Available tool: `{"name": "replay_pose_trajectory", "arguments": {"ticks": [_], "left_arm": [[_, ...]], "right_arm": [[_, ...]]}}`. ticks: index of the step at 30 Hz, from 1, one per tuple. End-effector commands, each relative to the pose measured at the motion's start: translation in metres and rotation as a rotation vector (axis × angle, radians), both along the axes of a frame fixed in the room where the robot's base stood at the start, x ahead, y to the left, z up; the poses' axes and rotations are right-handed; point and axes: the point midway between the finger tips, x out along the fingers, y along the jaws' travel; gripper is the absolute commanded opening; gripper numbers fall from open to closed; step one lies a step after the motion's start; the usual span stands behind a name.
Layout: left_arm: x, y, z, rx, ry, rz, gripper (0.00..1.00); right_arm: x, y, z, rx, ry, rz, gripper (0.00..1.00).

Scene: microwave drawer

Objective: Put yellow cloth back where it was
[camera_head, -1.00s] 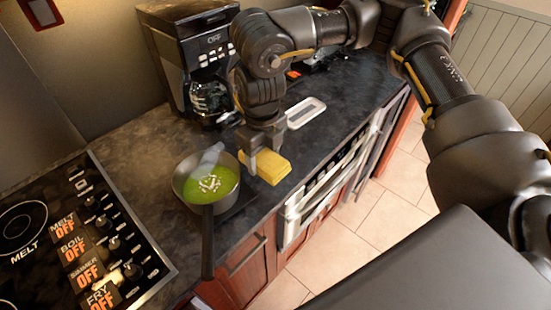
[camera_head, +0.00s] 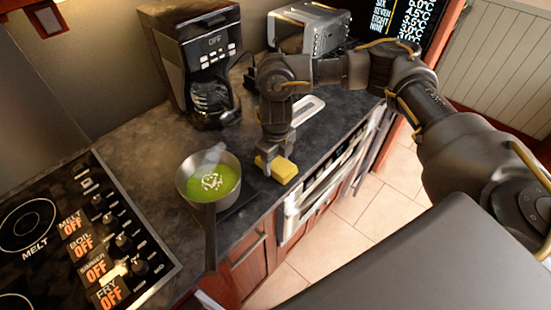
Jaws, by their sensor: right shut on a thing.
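The yellow cloth (camera_head: 284,171) is a small folded block at the lower end of my right arm, near the front edge of the dark counter. My right gripper (camera_head: 272,163) points down and is shut on the cloth. I cannot tell whether the cloth touches the counter. A white tray (camera_head: 307,109) lies on the counter behind the gripper, partly hidden by my right arm. My left gripper is not in view.
A pot of green soup (camera_head: 210,184) stands left of the gripper, its handle toward the front. A coffee maker (camera_head: 205,65) and a toaster (camera_head: 310,32) stand behind. A stove (camera_head: 75,235) is at left. Counter right of the gripper is clear.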

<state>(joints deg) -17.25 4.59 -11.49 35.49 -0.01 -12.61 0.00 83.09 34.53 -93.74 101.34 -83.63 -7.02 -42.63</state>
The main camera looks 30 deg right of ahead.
Motion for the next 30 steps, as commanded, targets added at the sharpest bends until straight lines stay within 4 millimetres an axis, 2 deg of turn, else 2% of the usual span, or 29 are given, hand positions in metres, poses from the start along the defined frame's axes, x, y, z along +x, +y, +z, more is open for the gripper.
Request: {"name": "replay_pose_trajectory", "arguments": {"ticks": [11,12,16,24,30], "left_arm": [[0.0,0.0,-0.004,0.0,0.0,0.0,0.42],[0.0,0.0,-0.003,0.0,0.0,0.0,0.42],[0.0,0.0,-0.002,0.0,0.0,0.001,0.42],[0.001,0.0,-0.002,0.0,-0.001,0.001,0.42],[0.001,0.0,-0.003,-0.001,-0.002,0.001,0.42]], "right_arm": [[0.0,0.0,-0.005,0.0,-0.001,0.001,0.37],[0.0,0.0,-0.004,0.0,-0.001,0.001,0.62],[0.0,0.0,-0.004,0.0,-0.001,0.001,0.79],[0.0,0.0,-0.003,0.0,-0.001,0.001,0.8],[0.002,0.0,0.013,0.0,-0.005,0.004,0.8]]}}
